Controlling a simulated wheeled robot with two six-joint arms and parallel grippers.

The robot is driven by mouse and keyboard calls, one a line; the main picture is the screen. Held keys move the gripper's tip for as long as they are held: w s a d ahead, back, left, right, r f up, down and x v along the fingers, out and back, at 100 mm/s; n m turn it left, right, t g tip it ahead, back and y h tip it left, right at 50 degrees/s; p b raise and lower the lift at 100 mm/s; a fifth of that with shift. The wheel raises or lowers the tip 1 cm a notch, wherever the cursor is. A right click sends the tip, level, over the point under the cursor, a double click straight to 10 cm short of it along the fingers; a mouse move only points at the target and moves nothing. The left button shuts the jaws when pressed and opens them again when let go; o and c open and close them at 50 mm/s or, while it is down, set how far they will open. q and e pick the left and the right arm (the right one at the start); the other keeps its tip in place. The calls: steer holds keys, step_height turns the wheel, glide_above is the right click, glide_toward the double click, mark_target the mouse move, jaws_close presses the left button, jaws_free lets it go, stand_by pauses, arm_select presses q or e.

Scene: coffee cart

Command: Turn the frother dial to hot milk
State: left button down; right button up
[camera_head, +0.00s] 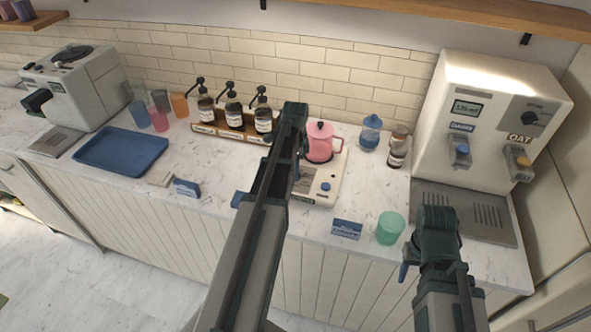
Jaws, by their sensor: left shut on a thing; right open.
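The frother stands at the middle of the counter: a pink lidded jug (320,142) on a cream base (323,200). A small blue knob (325,186) shows on the base's front right, beside a dark panel. My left gripper (298,160) reaches in at the left side of the frother, close to the jug and base. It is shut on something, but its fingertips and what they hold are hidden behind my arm.
A milk dispenser (490,110) stands at right, pump bottles (234,112) in a wooden rack behind left. A blue tray (122,151) and a coffee machine (75,85) are further left.

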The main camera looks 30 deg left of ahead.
arm_select(q)
steer(key=shift+m, duration=2.2)
steer(key=shift+c, duration=2.2)
jaws_free()
steer(key=shift+r, duration=0.15)
step_height(320, 180, up, 14)
steer(key=p, duration=1.4)
steer(key=shift+f, duration=0.25)
